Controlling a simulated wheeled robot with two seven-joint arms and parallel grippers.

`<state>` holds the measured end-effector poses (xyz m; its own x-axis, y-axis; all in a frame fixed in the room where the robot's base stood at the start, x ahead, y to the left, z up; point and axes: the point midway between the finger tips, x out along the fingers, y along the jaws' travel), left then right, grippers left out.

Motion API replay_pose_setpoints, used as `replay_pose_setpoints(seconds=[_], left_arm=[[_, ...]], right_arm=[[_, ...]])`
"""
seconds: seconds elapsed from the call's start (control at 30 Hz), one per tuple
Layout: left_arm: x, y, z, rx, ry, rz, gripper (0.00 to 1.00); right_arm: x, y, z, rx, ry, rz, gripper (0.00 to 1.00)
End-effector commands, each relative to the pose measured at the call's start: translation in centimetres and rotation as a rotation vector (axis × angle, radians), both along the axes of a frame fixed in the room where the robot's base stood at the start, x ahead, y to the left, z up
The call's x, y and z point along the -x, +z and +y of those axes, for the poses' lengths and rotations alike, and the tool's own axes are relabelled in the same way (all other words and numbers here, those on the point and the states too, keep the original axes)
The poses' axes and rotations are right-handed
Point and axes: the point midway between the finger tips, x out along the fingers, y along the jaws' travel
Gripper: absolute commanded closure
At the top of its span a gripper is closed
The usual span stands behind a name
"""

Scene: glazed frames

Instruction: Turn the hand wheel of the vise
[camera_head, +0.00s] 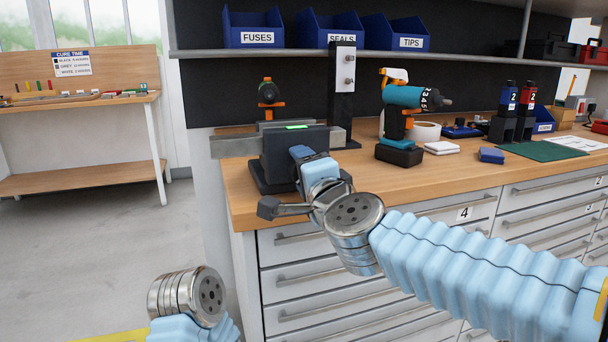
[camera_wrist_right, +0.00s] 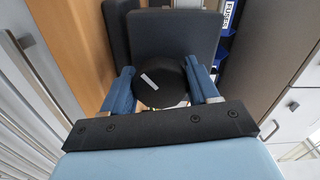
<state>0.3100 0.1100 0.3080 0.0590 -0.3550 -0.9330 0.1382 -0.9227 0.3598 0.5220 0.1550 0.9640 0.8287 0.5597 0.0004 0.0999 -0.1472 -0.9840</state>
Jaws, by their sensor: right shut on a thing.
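The vise (camera_head: 280,155) is a dark grey block with pale metal jaws and a green strip on top, at the bench's front left corner. Its hand wheel (camera_wrist_right: 162,88) is a black round knob with a white mark, seen in the right wrist view in front of the grey vise body. My right gripper (camera_wrist_right: 160,76) has its two blue fingers on either side of the wheel, shut on it. In the head view my right gripper (camera_head: 302,156) is at the vise's near face and hides the wheel. Only a link of my left arm shows at lower left.
A black post (camera_head: 342,95) stands behind the vise. A teal drill (camera_head: 403,97) stands to its right. Blue bins (camera_head: 255,28) sit on the shelf above. Drawers (camera_head: 300,270) front the bench. Open floor lies to the left.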

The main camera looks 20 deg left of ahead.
Motion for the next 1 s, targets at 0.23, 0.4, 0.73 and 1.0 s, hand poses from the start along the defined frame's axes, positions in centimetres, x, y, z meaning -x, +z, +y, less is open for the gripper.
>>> replay_pose_setpoints(seconds=[0.23, 0.4, 0.73, 1.0], left_arm=[[-0.04, -0.39, 0.13, -0.002, 0.003, -0.001, 0.18], [-0.07, -0.47, 0.16, -0.002, 0.003, -0.001, 0.18], [-0.08, -0.48, 0.17, -0.002, 0.003, -0.002, 0.18], [-0.08, -0.47, 0.16, -0.002, 0.003, -0.002, 0.18]], right_arm=[[-0.03, -0.18, -0.01, -0.100, 0.000, 0.071, 0.71], [0.00, -0.15, 0.02, -0.134, 0.001, 0.094, 0.71], [0.00, -0.16, 0.04, -0.148, 0.000, 0.105, 0.71], [0.00, -0.15, 0.04, -0.147, 0.001, 0.103, 0.27]])
